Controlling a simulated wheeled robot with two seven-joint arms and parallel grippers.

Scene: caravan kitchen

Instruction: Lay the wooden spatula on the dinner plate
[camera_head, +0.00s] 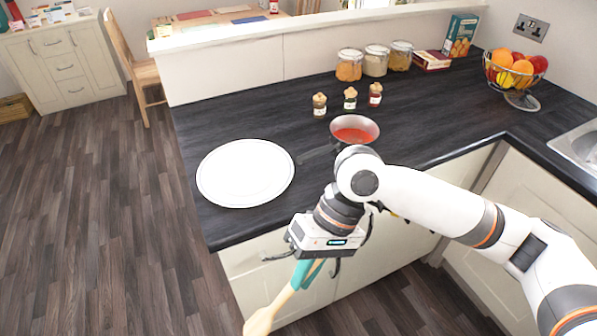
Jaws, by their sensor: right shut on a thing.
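The white dinner plate (246,173) lies empty on the dark worktop, near its left front corner. My right gripper (318,266) is in front of the worktop edge, below and to the right of the plate in the picture. It is shut on the wooden spatula (283,298) by its teal handle. The spatula's pale wooden end points down and to the left over the floor, clear of the plate. Part of the handle is hidden by the gripper. My left gripper is not in view.
A pan (354,130) with red contents stands right of the plate, partly behind my right arm. Small spice jars (350,98) and larger jars (375,60) stand behind it. A fruit basket (515,75) and sink (580,146) are at the right. The worktop behind the plate is clear.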

